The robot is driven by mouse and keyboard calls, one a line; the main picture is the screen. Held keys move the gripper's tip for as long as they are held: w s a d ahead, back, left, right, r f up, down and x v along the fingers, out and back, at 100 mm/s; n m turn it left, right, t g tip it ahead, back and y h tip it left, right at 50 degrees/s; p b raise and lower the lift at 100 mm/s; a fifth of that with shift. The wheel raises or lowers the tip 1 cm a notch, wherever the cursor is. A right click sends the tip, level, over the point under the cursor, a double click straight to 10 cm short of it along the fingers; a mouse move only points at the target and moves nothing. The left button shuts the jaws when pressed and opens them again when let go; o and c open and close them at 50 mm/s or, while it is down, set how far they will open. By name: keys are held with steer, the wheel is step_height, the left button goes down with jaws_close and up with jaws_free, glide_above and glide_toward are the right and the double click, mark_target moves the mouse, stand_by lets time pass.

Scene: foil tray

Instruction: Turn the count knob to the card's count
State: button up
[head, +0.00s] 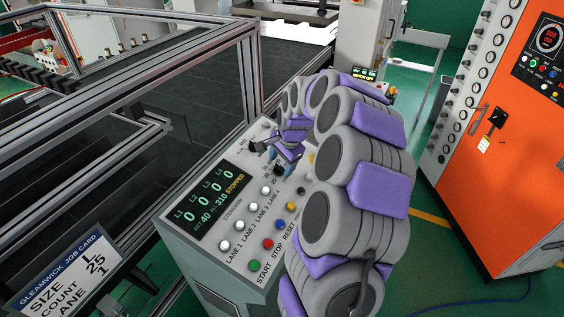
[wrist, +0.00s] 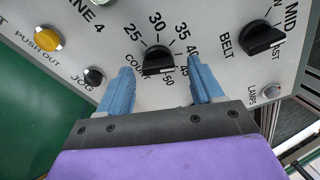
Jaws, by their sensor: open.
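The black count knob (wrist: 158,60) is on the grey control panel (head: 235,257), ringed by numbers from 25 to 50. My gripper (wrist: 160,68) is open, with one blue fingertip on each side of the knob and visible gaps between. The knob's pointer mark is not clear. In the head view my gripper (head: 266,150) is low over the panel's far part, and the knob there is hard to make out. The job card (head: 66,275) reads size L, count 25, lane 1. The panel display (head: 208,200) reads SET 40 and STOPPED.
The belt knob (wrist: 263,40) is right of the count knob. The jog button (wrist: 94,76) and yellow push-out button (wrist: 47,38) are to the left. A framed machine (head: 130,70) borders the panel. An orange cabinet (head: 520,170) stands at right.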

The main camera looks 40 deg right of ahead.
steer(key=shift+w+a+f, duration=0.1)
steer(key=shift+a+f, duration=0.3)
steer(key=shift+f, duration=0.05)
steer(key=shift+d, duration=0.35)
steer(key=shift+c, duration=0.6)
steer(key=shift+d+f, duration=0.1)
steer(key=shift+d, duration=0.2)
steer(key=shift+c, duration=1.4)
steer(key=shift+a, duration=0.25)
steer(key=c, duration=0.7)
steer(key=shift+o, duration=0.2)
